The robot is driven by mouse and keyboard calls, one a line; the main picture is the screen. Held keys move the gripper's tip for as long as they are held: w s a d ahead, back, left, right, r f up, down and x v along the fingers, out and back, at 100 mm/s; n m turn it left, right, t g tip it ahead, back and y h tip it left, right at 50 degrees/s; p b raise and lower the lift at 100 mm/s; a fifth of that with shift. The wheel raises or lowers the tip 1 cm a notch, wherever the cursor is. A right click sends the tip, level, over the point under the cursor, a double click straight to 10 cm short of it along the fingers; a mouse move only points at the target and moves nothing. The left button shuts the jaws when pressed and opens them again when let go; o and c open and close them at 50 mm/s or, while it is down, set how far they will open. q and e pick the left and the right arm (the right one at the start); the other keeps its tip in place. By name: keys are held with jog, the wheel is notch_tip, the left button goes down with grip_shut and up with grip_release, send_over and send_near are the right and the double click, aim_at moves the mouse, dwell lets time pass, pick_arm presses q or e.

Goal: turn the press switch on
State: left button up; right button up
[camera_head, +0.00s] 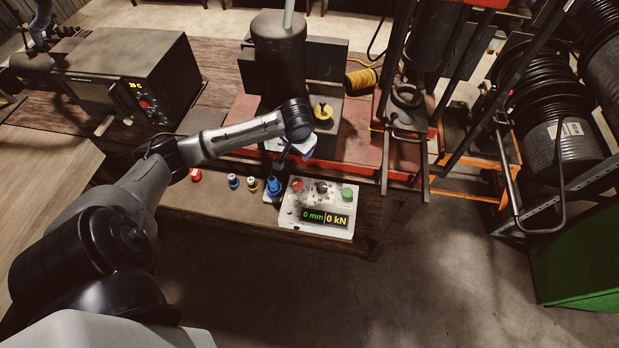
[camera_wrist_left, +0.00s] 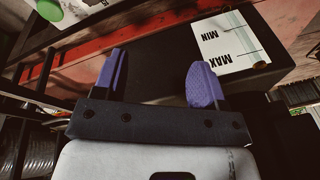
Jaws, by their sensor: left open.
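The white press control box (camera_head: 292,215) sits at the front edge of the bench. Its top carries a red button (camera_head: 296,184), a dark knob-like switch (camera_head: 321,187) and a green button (camera_head: 347,194); which way the switch points is too small to tell. Its display reads 0 mm and 0 kN. My left gripper (camera_head: 296,154) is just behind and above the box, partly hidden by its own wrist. In the left wrist view its purple fingers (camera_wrist_left: 158,80) are apart with nothing between them. The green button (camera_wrist_left: 33,20) shows there at the upper left. My right gripper is not in view.
The red press base (camera_head: 350,140) and black cylinder (camera_head: 279,60) stand behind the gripper. Blue (camera_head: 273,187), yellow-and-black (camera_head: 252,184) and other small fittings stand left of the box. A MIN/MAX label (camera_wrist_left: 228,42) is beyond the fingers. Open floor lies in front.

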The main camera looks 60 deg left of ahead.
aim_at(298, 182)
pick_arm(q)
jog(key=f+n, duration=0.3)
jog(key=f, duration=0.2)
jog(key=s+d+f+n+g+h, duration=0.1)
jog(key=f+n, duration=0.2)
jog(key=f, duration=0.2)
jog(key=f+n+g+h, duration=0.1)
jog(key=f+n, duration=0.2)
jog(key=f, duration=0.3)
jog(key=shift+s+d, duration=0.2)
jog(key=shift+s, duration=0.15)
jog(key=shift+c, duration=0.2)
jog(key=shift+r, duration=0.1)
jog(key=c, duration=0.9)
